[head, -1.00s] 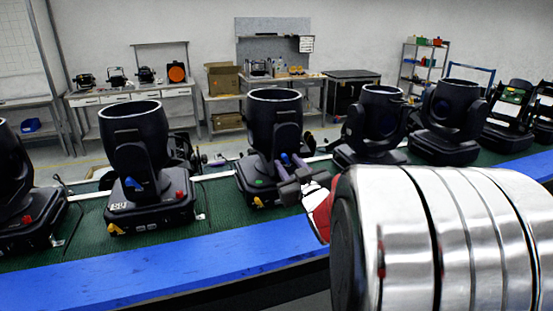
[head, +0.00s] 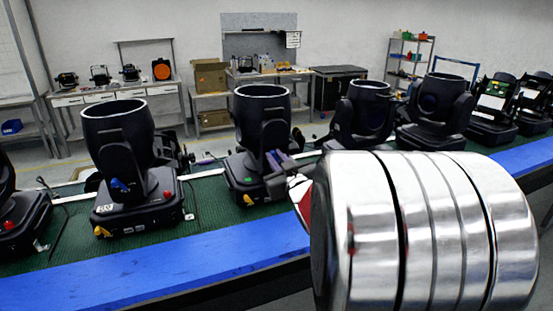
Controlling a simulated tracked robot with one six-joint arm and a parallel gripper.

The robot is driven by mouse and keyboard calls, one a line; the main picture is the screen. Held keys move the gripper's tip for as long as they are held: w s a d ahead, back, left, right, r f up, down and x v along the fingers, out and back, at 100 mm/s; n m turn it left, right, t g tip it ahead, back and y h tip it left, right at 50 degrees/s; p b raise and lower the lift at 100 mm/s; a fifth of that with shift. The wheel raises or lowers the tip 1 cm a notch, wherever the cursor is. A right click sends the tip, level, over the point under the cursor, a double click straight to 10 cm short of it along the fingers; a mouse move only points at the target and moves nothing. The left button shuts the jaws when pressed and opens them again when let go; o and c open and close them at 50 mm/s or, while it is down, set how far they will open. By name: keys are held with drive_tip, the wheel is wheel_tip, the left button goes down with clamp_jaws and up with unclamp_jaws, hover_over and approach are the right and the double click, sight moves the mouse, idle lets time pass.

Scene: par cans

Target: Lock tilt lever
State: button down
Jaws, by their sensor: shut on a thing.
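Black moving-head par cans stand in a row on the green conveyor belt (head: 218,213). The middle par can (head: 262,117) has an open-topped drum, a yoke arm facing me, and a base with a green button and a yellow tab. My gripper (head: 276,163) is at that yoke arm, shut on its blue tilt lever (head: 277,158), which is mostly hidden between the fingers. The par can to its left (head: 118,128) shows its own blue lever (head: 119,185) and a red button on the base. My metallic arm covers the lower right.
A blue rail (head: 160,270) runs along the belt's near edge. More fixtures stand close together to the right (head: 437,108) and at the left edge. Workbenches (head: 118,92) and a shelf (head: 409,60) stand well behind.

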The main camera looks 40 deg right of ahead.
drive_tip(key=shift+m, duration=0.3)
drive_tip(key=shift+s+d+m, duration=0.15)
drive_tip(key=shift+d+m, duration=0.35)
drive_tip(key=shift+m, duration=1.4)
drive_tip(key=shift+s+d+m, duration=0.2)
drive_tip(key=shift+d+m, duration=0.3)
drive_tip(key=shift+m, duration=1.4)
drive_tip(key=shift+s+d+m, duration=0.15)
drive_tip(key=shift+d+m, duration=0.35)
drive_tip(key=shift+m, duration=1.4)
drive_tip(key=c, duration=1.7)
unclamp_jaws()
drive_tip(key=shift+c, duration=0.2)
